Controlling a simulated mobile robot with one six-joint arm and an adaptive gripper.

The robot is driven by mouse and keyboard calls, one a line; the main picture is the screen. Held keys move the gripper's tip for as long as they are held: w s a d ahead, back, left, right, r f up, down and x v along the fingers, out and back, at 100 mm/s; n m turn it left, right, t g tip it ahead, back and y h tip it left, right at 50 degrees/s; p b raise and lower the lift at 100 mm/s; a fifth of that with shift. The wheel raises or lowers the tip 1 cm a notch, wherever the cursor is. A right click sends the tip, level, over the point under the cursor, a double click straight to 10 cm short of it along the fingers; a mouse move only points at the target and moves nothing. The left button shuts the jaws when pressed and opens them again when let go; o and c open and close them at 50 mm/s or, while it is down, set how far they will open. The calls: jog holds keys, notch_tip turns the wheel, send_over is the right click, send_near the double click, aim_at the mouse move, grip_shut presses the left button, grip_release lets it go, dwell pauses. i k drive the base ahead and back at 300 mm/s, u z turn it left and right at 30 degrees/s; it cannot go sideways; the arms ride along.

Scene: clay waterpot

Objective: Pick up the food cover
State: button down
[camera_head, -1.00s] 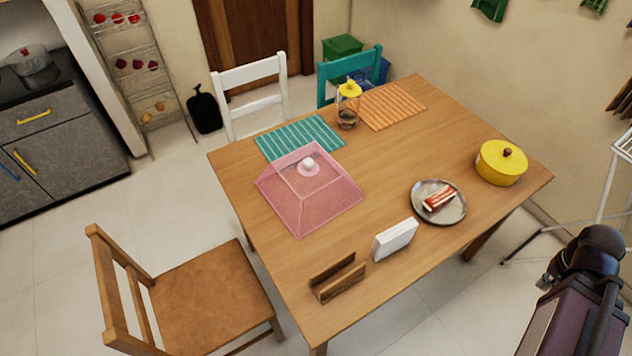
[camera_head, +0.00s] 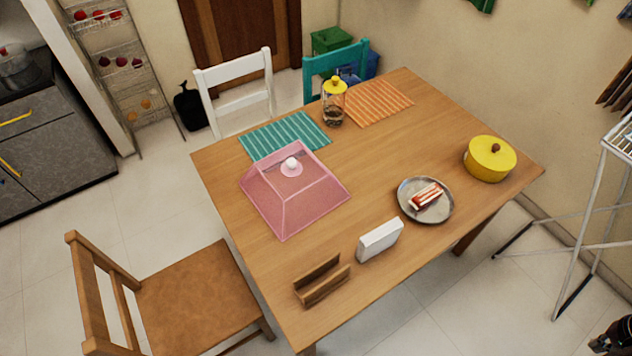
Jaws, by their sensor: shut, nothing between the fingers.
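The food cover (camera_head: 285,205) is a pink, see-through mesh pyramid with a white knob (camera_head: 291,164) on a round pink patch at its top. It stands upright on the left part of the wooden table (camera_head: 390,150), its back corner over the teal striped placemat (camera_head: 287,134). I see nothing under it that I can make out. Only a small dark part of my arm shows at the bottom right corner, well away from the cover. My gripper's fingers cannot be seen.
A jar with a yellow lid (camera_head: 333,108), an orange placemat (camera_head: 378,102), a yellow pot (camera_head: 489,160), a plate (camera_head: 407,187) with food, a white box (camera_head: 379,240) and a wooden holder (camera_head: 322,283) are on the table. Chairs (camera_head: 195,300) stand at its left and back; a rack (camera_head: 600,215) stands right.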

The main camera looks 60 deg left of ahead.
aim_at(291, 168)
jog(key=z, duration=0.3)
jog(key=i, duration=1)
jog(key=z, duration=0.3)
jog(key=k, duration=0.15)
jog(key=u, duration=3.05)
